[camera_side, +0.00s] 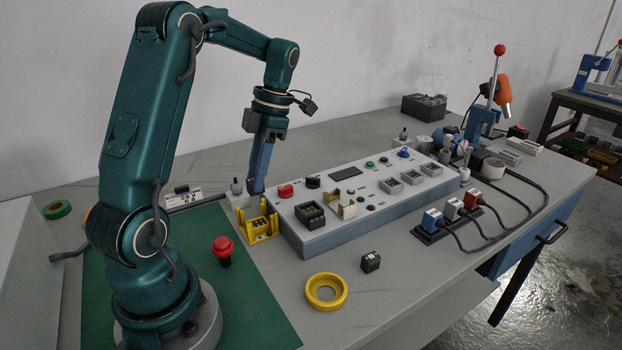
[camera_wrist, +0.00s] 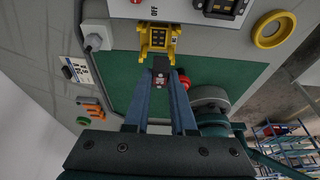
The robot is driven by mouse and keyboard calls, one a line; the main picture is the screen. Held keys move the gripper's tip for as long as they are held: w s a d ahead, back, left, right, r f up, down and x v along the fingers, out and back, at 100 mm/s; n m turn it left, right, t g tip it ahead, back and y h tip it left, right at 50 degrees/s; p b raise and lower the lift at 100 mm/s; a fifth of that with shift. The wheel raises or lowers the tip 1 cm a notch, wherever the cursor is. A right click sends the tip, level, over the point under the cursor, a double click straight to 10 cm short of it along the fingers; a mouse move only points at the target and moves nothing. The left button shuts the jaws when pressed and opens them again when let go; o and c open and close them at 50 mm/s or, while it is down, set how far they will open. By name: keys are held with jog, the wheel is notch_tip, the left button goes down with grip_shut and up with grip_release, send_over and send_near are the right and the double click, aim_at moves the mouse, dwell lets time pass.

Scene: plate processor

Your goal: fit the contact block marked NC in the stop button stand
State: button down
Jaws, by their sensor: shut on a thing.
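My gripper (camera_side: 257,190) is shut on a small dark block (camera_wrist: 160,80), which shows a reddish patch and pale marks in the wrist view. I cannot read whether it says NC. The yellow stand (camera_side: 262,235) is just below the fingertips in the side view and ahead of them in the wrist view (camera_wrist: 158,38). It has dark slots or parts inside. The block is close to the stand; I cannot tell whether they touch. The red mushroom button (camera_side: 223,246) lies on the green mat. A dark block with a green top (camera_side: 370,262) sits apart at the front.
A grey control panel (camera_side: 330,240) with buttons and sockets stands right of the stand. A yellow ring (camera_side: 326,303) lies in front. The green mat (camera_side: 255,320) has clear room. Cabled plugs (camera_side: 450,212) and a lever press (camera_side: 486,115) stand farther right.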

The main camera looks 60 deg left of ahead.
jog(key=shift+s+a+f, duration=0.2)
jog(key=shift+a+f, duration=0.05)
jog(key=shift+f, duration=2.85)
